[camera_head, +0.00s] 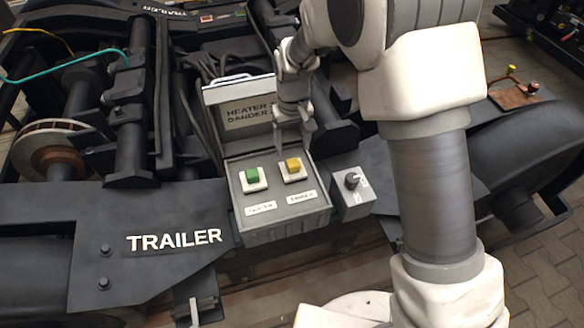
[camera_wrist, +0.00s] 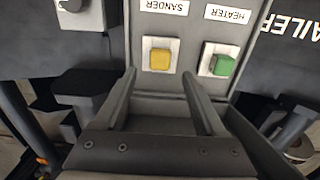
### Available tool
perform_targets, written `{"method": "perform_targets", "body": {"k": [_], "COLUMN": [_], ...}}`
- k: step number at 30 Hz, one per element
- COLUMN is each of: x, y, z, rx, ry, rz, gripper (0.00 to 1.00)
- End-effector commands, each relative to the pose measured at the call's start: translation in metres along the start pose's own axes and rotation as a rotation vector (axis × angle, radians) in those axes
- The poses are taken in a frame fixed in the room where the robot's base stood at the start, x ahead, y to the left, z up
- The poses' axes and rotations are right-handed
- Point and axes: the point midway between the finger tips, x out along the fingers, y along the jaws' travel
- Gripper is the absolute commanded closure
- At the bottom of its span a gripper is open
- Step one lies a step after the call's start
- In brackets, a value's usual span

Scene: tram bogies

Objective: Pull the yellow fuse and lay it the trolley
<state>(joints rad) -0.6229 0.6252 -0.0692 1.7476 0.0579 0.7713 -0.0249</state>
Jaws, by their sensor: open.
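The yellow fuse (camera_head: 293,165) sits upright in a white holder on the right side of an open grey box (camera_head: 285,219), above a label reading SANDER in the wrist view. In the wrist view the yellow fuse (camera_wrist: 160,57) lies ahead of my gripper (camera_wrist: 158,80), between the lines of its two fingers. My gripper is open and empty. In the head view my gripper (camera_head: 295,150) is over the back of the box, close behind the yellow fuse. A green fuse (camera_head: 252,176) sits in the left holder, labelled HEATER. The trolley is not clearly identifiable.
The box's raised lid (camera_head: 240,108) stands behind, close to my gripper. A grey knob box (camera_head: 352,192) is mounted just right of the fuse box. Dark bogie frame parts marked TRAILER (camera_head: 174,240) surround it. A brown plate (camera_head: 513,94) with small parts lies at the upper right.

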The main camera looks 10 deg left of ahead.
Motion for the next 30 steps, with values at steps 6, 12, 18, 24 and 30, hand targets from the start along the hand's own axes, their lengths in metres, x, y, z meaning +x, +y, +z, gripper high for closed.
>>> {"method": "perform_targets", "body": {"k": [6,12,18,24,30], "x": [0.038,0.061,0.068,0.068,0.068], "y": [0.0,0.0,0.0,0.0,0.0], "z": [0.0,0.0,0.0,0.0,0.0], "rx": [0.0,0.0,0.0,0.0,0.0], "ry": [-0.001,-0.001,0.001,0.001,0.001], "rz": [0.0,0.0,0.0,0.0,0.0], "gripper": [0.28,0.28,0.28,0.28,0.28]}}
